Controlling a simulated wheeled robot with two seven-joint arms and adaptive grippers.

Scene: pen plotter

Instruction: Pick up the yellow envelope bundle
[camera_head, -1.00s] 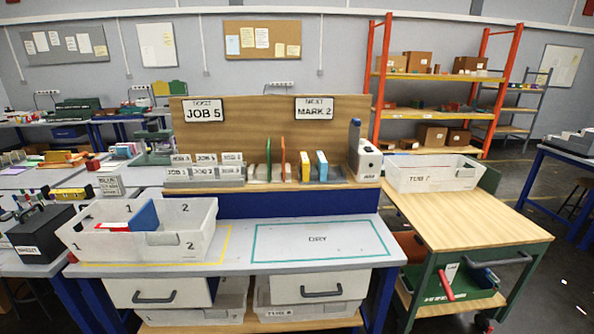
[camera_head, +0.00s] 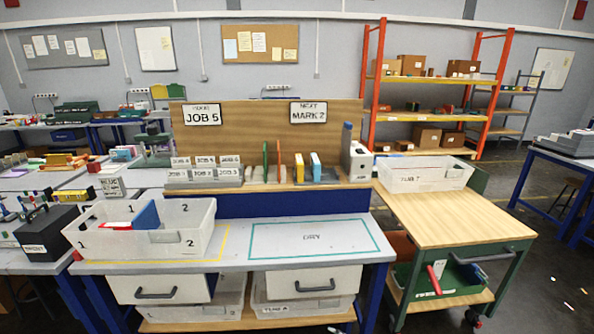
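No thing can be named with certainty as the yellow envelope bundle. On the raised shelf at the back of the desk, a narrow upright yellow-orange item (camera_head: 299,168) stands beside a blue item with a yellow side (camera_head: 316,166). Both are small in the head view, and I cannot tell whether either is a bundle of envelopes. An upright green item (camera_head: 265,161) and an orange one stand to their left. Neither of my grippers is in view.
A white bin marked 1 and 2 (camera_head: 195,245) stands at the desk's left, with a blue item and a red item inside. The teal-outlined area (camera_head: 315,240) is clear. A wooden-topped cart (camera_head: 450,220) carries a white tub (camera_head: 425,178) at the right.

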